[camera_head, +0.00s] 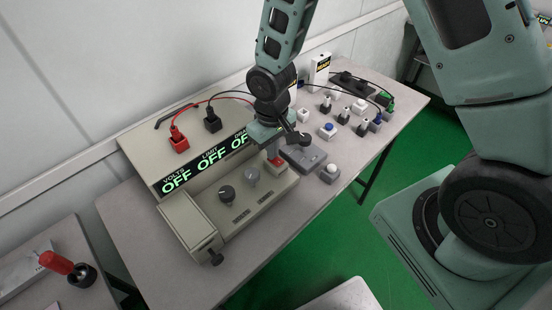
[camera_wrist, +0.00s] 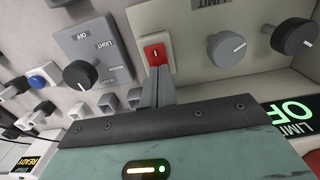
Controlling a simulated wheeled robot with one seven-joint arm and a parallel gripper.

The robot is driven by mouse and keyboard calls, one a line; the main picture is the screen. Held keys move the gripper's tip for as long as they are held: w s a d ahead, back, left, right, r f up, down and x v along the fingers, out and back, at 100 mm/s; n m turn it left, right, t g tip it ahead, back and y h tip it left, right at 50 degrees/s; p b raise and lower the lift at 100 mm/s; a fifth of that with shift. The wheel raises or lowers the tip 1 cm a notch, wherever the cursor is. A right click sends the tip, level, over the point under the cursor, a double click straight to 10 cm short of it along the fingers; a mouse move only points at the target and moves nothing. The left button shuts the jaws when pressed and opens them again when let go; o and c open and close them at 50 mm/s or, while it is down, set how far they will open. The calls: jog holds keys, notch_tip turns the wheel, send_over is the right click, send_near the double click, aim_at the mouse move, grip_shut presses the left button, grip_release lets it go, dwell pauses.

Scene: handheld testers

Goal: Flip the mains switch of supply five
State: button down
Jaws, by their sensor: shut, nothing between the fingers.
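The supply (camera_head: 262,208) is a large beige bench unit with dials and a display (camera_head: 207,163) that reads OFF in green; I see no number on it. Its mains switch is a red rocker (camera_wrist: 155,53) in a pale frame at the panel's end. My gripper (camera_wrist: 157,73) is shut and empty. Its fingertips are right at the lower edge of the red rocker in the wrist view. I cannot tell whether they touch it.
A grey box with a dial (camera_wrist: 95,50) stands close beside the switch. Two knobs (camera_head: 226,194) sit on the supply's panel. Red and black plugs (camera_head: 179,140) with cables are on its top. Several small switches and testers (camera_head: 328,131) crowd the table to the right.

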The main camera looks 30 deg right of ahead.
notch_tip(320, 180, up, 7)
jog(key=p, duration=0.5)
jog(key=shift+p, duration=0.4)
jog(key=s+a+r+n, duration=0.2)
jog(key=s+a+r, duration=0.1)
jog(key=s+r, duration=0.6)
jog(key=s+a+r+n, duration=0.2)
jog(key=s+a+r, duration=0.1)
jog(key=s+r, duration=0.6)
jog(key=shift+s+a+r+y, duration=0.15)
jog(key=shift+s+y, duration=0.15)
jog(key=shift+s, duration=0.75)
